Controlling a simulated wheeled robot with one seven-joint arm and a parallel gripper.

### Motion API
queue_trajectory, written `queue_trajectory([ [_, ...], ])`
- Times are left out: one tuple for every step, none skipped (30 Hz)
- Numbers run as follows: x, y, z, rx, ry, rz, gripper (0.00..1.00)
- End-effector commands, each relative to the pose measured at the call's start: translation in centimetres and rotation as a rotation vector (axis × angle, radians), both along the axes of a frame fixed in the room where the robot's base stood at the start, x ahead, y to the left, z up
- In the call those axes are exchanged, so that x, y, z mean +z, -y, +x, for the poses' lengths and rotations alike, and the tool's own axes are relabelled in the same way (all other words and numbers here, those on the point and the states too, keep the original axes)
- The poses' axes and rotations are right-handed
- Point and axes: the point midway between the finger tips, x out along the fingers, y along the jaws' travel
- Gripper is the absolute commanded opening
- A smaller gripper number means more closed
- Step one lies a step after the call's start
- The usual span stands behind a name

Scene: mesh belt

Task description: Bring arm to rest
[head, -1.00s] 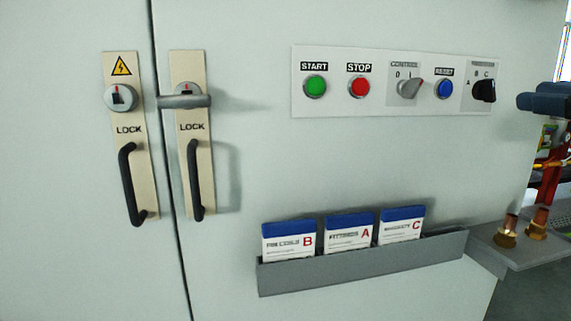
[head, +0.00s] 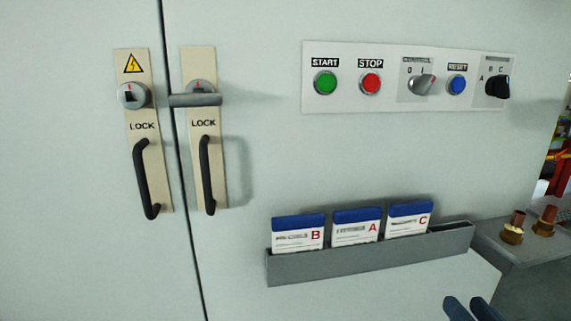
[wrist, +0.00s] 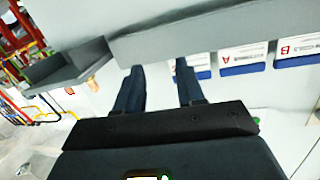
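My gripper (head: 466,304) shows at the lower right edge of the head view, only its two dark blue fingers in sight, below the card rack. In the wrist view my gripper (wrist: 159,66) has its two fingers spread apart with nothing between them. The rest of my arm is out of the head view.
A grey rack (head: 370,262) on the pale cabinet holds cards B (head: 298,235), A (head: 357,229) and C (head: 409,220). A grey shelf (head: 540,249) with brass fittings juts out at right. A control panel (head: 390,103) is above. Two black-handled locks are at left.

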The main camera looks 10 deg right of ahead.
Motion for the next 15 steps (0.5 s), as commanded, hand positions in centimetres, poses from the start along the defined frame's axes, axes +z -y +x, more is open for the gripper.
queue_trajectory([
  [-1.2, -1.1, -1.6, 0.000, -0.020, 0.010, 0.38],
  [-1.8, -1.6, -2.5, -0.005, -0.027, 0.012, 0.38],
  [-2.6, -2.3, -3.7, -0.007, -0.037, 0.015, 0.38],
  [-3.1, -2.8, -4.6, -0.010, -0.045, 0.015, 0.38],
  [-3.5, -3.3, -5.6, -0.010, -0.051, 0.017, 0.38],
  [-4.1, -3.9, -6.8, -0.011, -0.060, 0.015, 0.38],
  [-4.4, -4.4, -7.8, -0.010, -0.067, 0.015, 0.38],
  [-4.8, -4.8, -8.8, -0.010, -0.073, 0.013, 0.38],
  [-5.2, -5.4, -10.2, -0.008, -0.083, 0.011, 0.38],
  [-5.4, -5.7, -11.2, -0.006, -0.089, 0.007, 0.38],
  [-5.6, -6.1, -12.2, -0.003, -0.095, 0.005, 0.38],
  [-5.8, -6.6, -13.6, 0.001, -0.103, -0.001, 0.38],
  [-5.9, -7.0, -14.6, 0.005, -0.109, -0.006, 0.38],
  [-6.0, -7.3, -15.6, 0.011, -0.115, -0.009, 0.38],
  [-6.1, -7.7, -17.0, 0.018, -0.123, -0.015, 0.38],
])
